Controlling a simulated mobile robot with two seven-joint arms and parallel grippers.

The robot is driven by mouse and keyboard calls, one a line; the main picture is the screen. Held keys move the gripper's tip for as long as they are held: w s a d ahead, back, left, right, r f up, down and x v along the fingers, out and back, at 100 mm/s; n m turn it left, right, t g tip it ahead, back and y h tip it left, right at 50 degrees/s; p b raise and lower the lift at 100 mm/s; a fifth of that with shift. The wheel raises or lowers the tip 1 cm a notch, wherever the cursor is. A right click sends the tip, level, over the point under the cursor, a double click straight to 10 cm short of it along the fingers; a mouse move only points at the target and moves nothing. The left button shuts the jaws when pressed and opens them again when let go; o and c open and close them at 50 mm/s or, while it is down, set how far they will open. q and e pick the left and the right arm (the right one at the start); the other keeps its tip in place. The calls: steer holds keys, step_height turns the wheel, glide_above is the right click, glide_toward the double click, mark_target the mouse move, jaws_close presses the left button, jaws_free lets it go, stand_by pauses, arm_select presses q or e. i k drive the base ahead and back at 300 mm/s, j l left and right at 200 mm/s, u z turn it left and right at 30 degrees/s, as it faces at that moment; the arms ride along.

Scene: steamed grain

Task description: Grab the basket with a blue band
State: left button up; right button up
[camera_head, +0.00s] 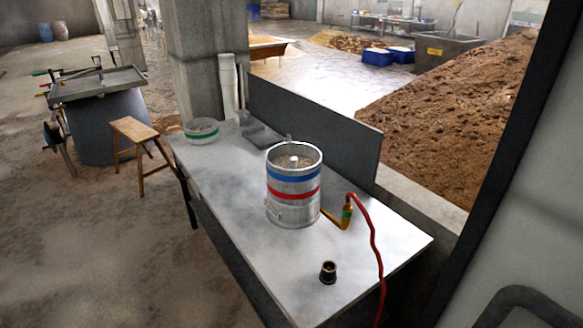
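A metal cylinder stands upright on the metal table (225,210). Its upper part is a basket with a blue band (294,176), open at the top, with pale brown grain-like contents inside. Directly below it is a section with a red band (294,195), then a bare metal base (293,215). I cannot tell whether these are separate stacked pieces. A white bowl-like basket with a green band (201,132) sits at the table's far left end. Neither of my grippers shows in this view.
A red hose (371,235) with a brass fitting stands right of the cylinder and hangs over the table edge. A small dark cup (328,271) is near the front. A grey panel (310,125) borders the back. A wooden stool (139,135) stands left.

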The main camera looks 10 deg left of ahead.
mark_target(294, 165)
steer(key=i+j, duration=0.2)
steer(key=j, duration=0.15)
steer(key=i+j+z, duration=0.1)
steer(key=j, duration=0.25)
steer(key=i+j+z, duration=0.1)
steer(key=i+j, duration=0.15)
steer(key=j, duration=0.15)
steer(key=i+j, duration=0.2)
steer(key=j, duration=0.2)
steer(key=i+j+z, duration=0.1)
steer(key=j, duration=0.25)
steer(key=i+j, duration=0.2)
steer(key=j, duration=0.2)
steer(key=i+j+z, duration=0.1)
steer(key=j, duration=0.3)
steer(key=i+j+z, duration=0.1)
steer(key=j, duration=0.35)
steer(key=i, duration=0.1)
